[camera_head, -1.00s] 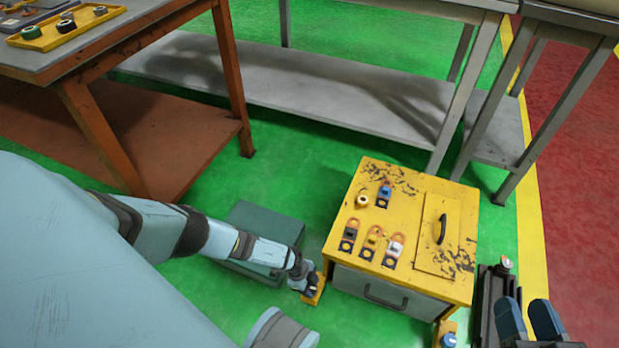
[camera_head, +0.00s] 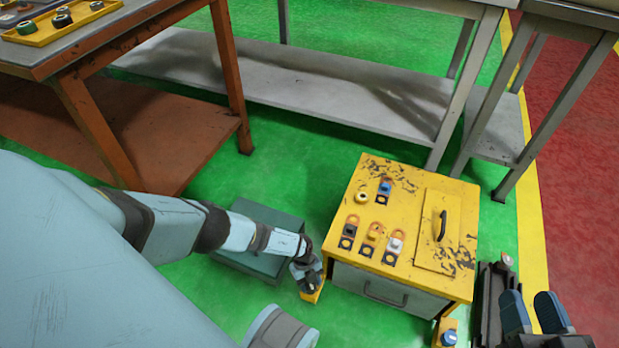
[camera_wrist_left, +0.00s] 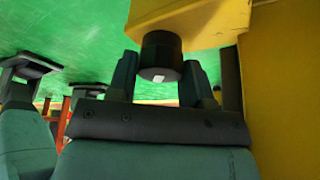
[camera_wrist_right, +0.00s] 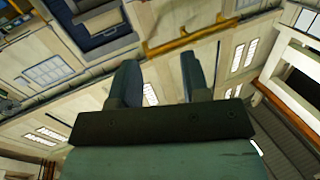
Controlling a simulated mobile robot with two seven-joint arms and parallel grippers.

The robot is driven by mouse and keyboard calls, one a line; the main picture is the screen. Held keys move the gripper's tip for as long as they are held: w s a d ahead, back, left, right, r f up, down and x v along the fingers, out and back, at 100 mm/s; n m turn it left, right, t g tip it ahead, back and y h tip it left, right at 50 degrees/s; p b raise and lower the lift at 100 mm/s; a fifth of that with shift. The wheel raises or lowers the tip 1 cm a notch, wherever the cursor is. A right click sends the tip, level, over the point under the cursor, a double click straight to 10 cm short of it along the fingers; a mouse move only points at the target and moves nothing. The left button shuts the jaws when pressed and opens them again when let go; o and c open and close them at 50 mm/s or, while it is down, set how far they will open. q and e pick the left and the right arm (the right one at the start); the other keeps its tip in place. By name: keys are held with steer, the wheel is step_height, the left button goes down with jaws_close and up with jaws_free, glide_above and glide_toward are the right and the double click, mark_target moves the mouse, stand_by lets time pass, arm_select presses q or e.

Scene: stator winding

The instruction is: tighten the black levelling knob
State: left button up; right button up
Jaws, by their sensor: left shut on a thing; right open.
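The black levelling knob (camera_wrist_left: 161,55) shows in the left wrist view, under a yellow bracket (camera_wrist_left: 190,20) of the yellow cabinet. My left gripper (camera_wrist_left: 163,78) has one finger on each side of the knob and is shut on it. In the head view my left gripper (camera_head: 309,280) is at the cabinet's front left foot, and hides the knob there. The yellow cabinet (camera_head: 345,230) stands on the green floor. My right gripper (camera_head: 533,312) is open and empty at the lower right; its two fingers stand apart in the right wrist view (camera_wrist_right: 163,82).
Several small coloured parts and a black handle (camera_head: 441,226) are on the cabinet top. A blue knob (camera_head: 449,338) shows at its front right foot. A dark green box (camera_head: 258,255) sits behind my left forearm. An orange table (camera_head: 150,50) and grey benches (camera_head: 330,85) stand behind.

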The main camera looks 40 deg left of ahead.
arm_select(q)
steer(key=shift+m+g, duration=0.3)
steer(key=shift+m, duration=0.9)
arm_select(e)
steer(key=shift+d+f+n, duration=0.1)
steer(key=shift+d+n, duration=0.05)
steer(key=shift+n, duration=0.15)
arm_select(q)
steer(key=shift+m+y, duration=0.3)
arm_select(e)
steer(key=shift+w+r, duration=0.2)
steer(key=shift+r, duration=0.1)
arm_select(q)
steer(key=o, duration=0.9)
steer(key=shift+b, duration=0.3)
steer(key=shift+o, duration=0.2)
arm_select(e)
steer(key=shift+s+f, duration=0.1)
steer(key=shift+f, duration=0.05)
arm_select(q)
steer(key=shift+w, duration=0.1)
